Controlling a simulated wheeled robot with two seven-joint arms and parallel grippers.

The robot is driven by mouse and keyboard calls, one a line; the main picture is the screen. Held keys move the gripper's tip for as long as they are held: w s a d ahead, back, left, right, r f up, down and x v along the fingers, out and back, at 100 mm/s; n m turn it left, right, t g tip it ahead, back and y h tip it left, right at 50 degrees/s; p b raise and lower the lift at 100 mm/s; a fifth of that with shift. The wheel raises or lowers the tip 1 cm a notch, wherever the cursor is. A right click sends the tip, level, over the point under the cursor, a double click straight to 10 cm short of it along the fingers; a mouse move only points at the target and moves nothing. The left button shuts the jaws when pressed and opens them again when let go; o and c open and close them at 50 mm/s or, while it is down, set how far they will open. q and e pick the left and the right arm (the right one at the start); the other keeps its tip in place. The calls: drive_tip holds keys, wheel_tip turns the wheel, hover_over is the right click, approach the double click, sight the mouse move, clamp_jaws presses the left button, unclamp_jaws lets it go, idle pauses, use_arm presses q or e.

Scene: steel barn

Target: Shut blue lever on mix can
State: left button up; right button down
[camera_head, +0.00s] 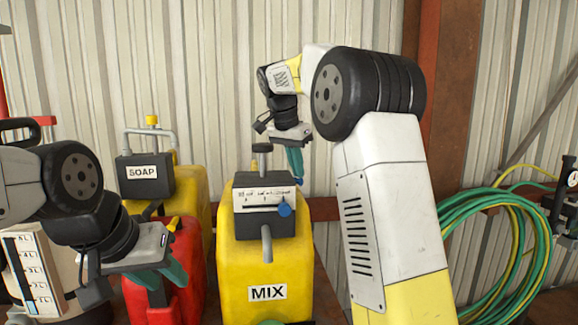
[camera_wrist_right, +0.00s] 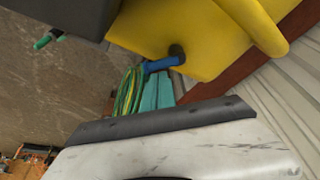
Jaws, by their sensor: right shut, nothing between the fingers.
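The yellow mix can (camera_head: 235,270), labelled MIX, stands in the middle of the head view with a dark box and a white scale (camera_head: 262,197) on top. In the right wrist view a blue lever (camera_wrist_right: 162,64) juts from a dark round base on a yellow surface (camera_wrist_right: 215,40). My right gripper (camera_head: 295,163) is shut and empty, above and behind the box; its fingers (camera_wrist_right: 158,92) appear just below the blue lever. I cannot tell whether they touch. My left gripper (camera_head: 165,275) is open, left of the can.
A yellow soap can (camera_head: 192,190) and a red can (camera_head: 185,265) stand to the left, near my left arm. A coiled green and yellow hose (camera_head: 500,255) and a gauge (camera_head: 571,178) are at the right. A corrugated wall (camera_head: 215,60) closes the back.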

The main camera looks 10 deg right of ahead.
drive_tip(key=m, duration=0.1)
drive_tip(key=m+g, duration=0.1)
drive_tip(key=m, duration=0.1)
drive_tip(key=s+a+m, duration=0.1)
drive_tip(key=shift+m+h, duration=0.3)
drive_tip(key=shift+h, duration=0.1)
drive_tip(key=shift+s+a, duration=0.15)
drive_tip(key=shift+w+a, duration=0.25)
drive_tip(key=shift+w, duration=0.55)
drive_tip(key=w+v, duration=0.1)
drive_tip(key=v, duration=0.6)
drive_tip(key=shift+s+r, duration=0.4)
